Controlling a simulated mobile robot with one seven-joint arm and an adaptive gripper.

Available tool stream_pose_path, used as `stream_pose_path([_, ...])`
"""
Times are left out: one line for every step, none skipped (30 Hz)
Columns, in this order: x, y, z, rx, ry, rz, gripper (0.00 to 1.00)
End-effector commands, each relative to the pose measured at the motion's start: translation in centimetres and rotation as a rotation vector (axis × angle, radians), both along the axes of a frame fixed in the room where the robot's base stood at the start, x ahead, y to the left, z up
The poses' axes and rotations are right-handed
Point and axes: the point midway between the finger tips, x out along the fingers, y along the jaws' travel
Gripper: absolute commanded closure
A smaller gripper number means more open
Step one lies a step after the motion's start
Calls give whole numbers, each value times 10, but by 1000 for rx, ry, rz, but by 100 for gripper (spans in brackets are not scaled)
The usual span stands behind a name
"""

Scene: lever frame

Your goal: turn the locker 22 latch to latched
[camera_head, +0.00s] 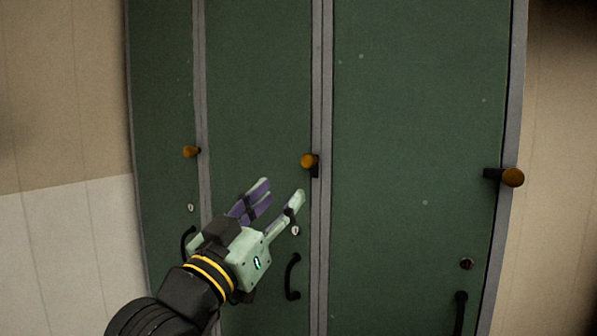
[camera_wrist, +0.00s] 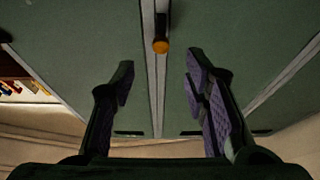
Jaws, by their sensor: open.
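Three green locker doors each have a latch with an orange-brown knob at the door edge. No locker numbers are legible, so I cannot tell which is 22. The middle latch (camera_head: 309,161) sits by the grey post, with a small dark part beside its knob. My gripper (camera_head: 281,190) is open and empty, below and left of that knob, its fingers pointing up toward it. In the wrist view one latch knob (camera_wrist: 161,46), likely the middle one, lies ahead between the spread fingertips (camera_wrist: 160,62), apart from both. The right latch (camera_head: 512,177) has a dark arm pointing sideways.
The left latch (camera_head: 190,151) is on the far-left door. Black pull handles (camera_head: 292,277) and small keyholes (camera_head: 295,230) sit lower on the doors. A beige and white wall (camera_head: 60,120) stands left, a beige wall (camera_head: 560,150) right. The space before the right door is clear.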

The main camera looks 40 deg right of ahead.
Motion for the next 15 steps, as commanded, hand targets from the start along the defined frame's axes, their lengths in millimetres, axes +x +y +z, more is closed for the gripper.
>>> stream_pose_path([1,-5,3,2,1,-2,58])
stream_pose_path([3,-8,5,1,1,-1,58])
stream_pose_path([5,-13,8,0,2,-2,58])
stream_pose_path([7,-17,10,1,1,-3,58])
stream_pose_path([8,-22,12,-1,1,-2,58])
stream_pose_path([12,-28,16,0,2,-1,58])
stream_pose_path([14,-33,18,-1,1,-2,58])
stream_pose_path([16,-39,21,0,1,-1,58])
stream_pose_path([18,-45,24,0,0,0,58])
stream_pose_path([21,-50,26,0,0,0,58])
stream_pose_path([23,-55,28,0,1,1,58])
stream_pose_path([26,-60,31,-2,0,2,58])
stream_pose_path([28,-64,32,-2,1,1,58])
stream_pose_path([29,-68,34,-1,0,2,58])
stream_pose_path([31,-73,36,-2,0,2,58])
